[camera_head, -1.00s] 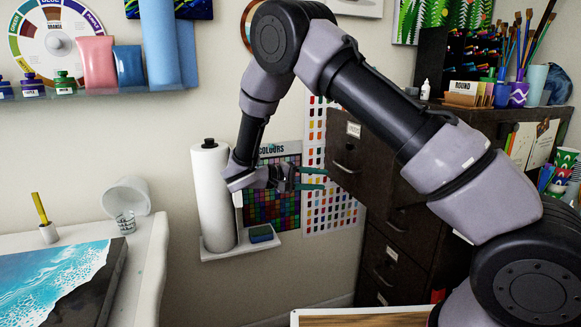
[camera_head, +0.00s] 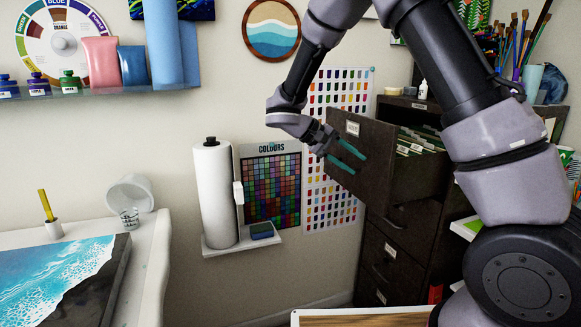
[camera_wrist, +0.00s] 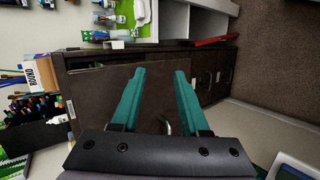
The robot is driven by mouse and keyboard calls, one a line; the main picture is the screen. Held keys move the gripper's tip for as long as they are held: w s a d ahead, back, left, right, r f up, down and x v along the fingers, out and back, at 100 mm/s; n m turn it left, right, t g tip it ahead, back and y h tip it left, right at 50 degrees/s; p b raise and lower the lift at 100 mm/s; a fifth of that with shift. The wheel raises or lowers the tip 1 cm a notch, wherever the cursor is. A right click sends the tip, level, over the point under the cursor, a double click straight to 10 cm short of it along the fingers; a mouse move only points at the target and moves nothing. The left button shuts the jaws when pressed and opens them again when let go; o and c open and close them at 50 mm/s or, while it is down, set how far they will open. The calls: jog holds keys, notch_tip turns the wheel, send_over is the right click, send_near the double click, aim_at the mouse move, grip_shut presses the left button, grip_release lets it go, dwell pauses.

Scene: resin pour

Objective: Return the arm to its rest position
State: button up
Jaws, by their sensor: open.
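My gripper (camera_head: 350,157) has two teal fingers and is raised in front of the dark filing cabinet (camera_head: 392,247). The fingers are apart with nothing between them. In the wrist view my gripper (camera_wrist: 158,82) points at the dark front of the cabinet drawer (camera_wrist: 95,85). In the head view the top drawer (camera_head: 358,150) stands pulled out, with green hanging folders (camera_head: 415,143) inside. The fingertips overlap the drawer front in the head view; I cannot tell whether they touch it.
A shelf (camera_head: 240,242) with a paper towel roll (camera_head: 214,195) and a sponge (camera_head: 262,231) is on the wall left of the cabinet. A white table (camera_head: 152,262) with a blue wave resin piece (camera_head: 60,275) is at left. Brushes (camera_head: 520,40) stand at upper right.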

jog(key=s+d+r+m+t+y, duration=0.3)
jog(key=s+r+y, duration=0.3)
jog(key=s+r, duration=0.2)
jog(key=s+d+r+m+t+y, duration=0.2)
jog(key=s+d+r+y, duration=0.3)
jog(key=s, duration=0.7)
notch_tip(320, 180, up, 4)
jog(key=shift+r+m+t+y, duration=0.2)
jog(key=shift+m+t+y, duration=0.2)
jog(key=shift+t+y, duration=0.45)
jog(key=shift+s+d, duration=0.1)
